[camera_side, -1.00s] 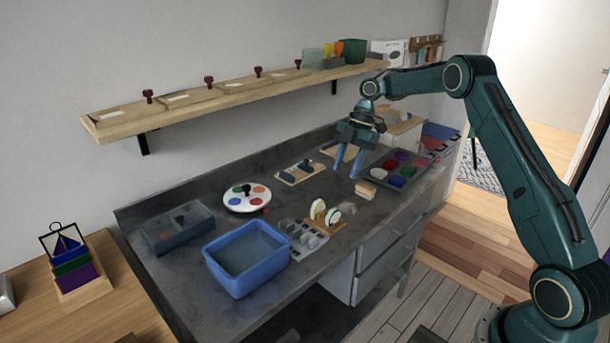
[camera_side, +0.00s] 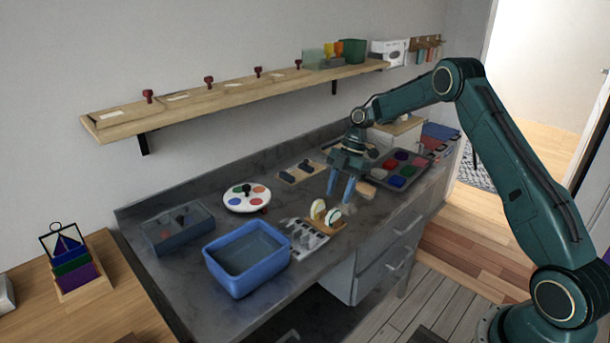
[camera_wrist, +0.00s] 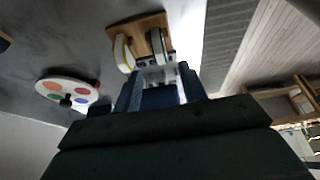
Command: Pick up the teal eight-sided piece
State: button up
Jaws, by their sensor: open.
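I cannot make out a teal eight-sided piece for certain in either view. My gripper (camera_side: 339,198) is open with its fingers pointing down, just behind a small wooden stand (camera_side: 338,227) that holds upright pale round discs. In the wrist view my gripper (camera_wrist: 160,76) shows two blue fingers apart, with no piece clearly held between them. The wooden stand (camera_wrist: 148,22) is above the fingers there. A grey slotted rack (camera_side: 300,236) stands beside it, left of my gripper in the side view. A dark tray (camera_side: 425,166) of coloured pieces is to the right.
A blue bin (camera_side: 222,272), a lidded grey box (camera_side: 178,228) and a white round palette (camera_side: 246,208) with coloured spots stand to the left. A wooden shelf (camera_side: 230,93) runs along the wall. Bare worktop (camera_side: 285,200) lies between the palette and my gripper.

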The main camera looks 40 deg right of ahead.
aim_at(334, 210)
jog(key=shift+x, duration=2.45)
jog(key=shift+d, duration=0.1)
grip_shut()
